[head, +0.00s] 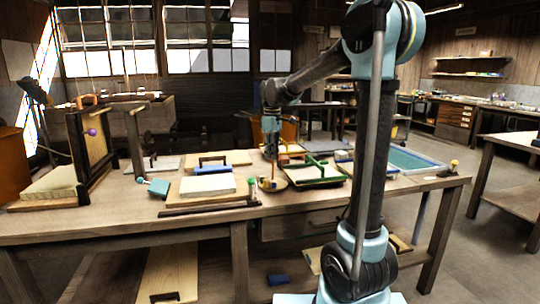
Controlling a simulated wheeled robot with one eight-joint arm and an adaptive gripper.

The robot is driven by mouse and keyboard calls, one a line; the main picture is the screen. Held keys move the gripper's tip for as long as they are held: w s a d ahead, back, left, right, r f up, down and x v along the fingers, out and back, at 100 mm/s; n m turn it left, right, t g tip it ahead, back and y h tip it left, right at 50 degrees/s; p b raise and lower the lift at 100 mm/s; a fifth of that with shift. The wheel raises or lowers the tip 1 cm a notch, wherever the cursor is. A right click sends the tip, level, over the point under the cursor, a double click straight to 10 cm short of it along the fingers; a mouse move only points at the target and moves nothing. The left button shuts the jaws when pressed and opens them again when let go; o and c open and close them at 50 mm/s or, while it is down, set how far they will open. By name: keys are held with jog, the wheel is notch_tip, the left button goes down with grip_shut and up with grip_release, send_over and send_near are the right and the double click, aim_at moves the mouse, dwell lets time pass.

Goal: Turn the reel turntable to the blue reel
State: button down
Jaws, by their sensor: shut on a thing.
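The reel turntable (282,186) is a small round tan disc on the workbench, near the middle of the picture. Small coloured pieces, orange-yellow among them, show on it. They are too small to tell apart as reels, and I cannot pick out the blue reel. My gripper (270,159) points straight down over the turntable, with its tips low at the disc. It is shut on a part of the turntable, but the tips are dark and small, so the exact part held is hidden.
A pale block of sheets (208,186) and a blue block (212,170) lie on the left. A wooden frame with a purple ball (92,132) stands far left. The bench's front right strip is clear.

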jog(key=shift+s+d+m, duration=0.25)
jog(key=shift+d+m, duration=0.05)
jog(key=shift+m, duration=0.3)
jog(key=m, duration=0.8)
jog(key=shift+m, duration=0.3)
jog(key=c, duration=1.7)
grip_release()
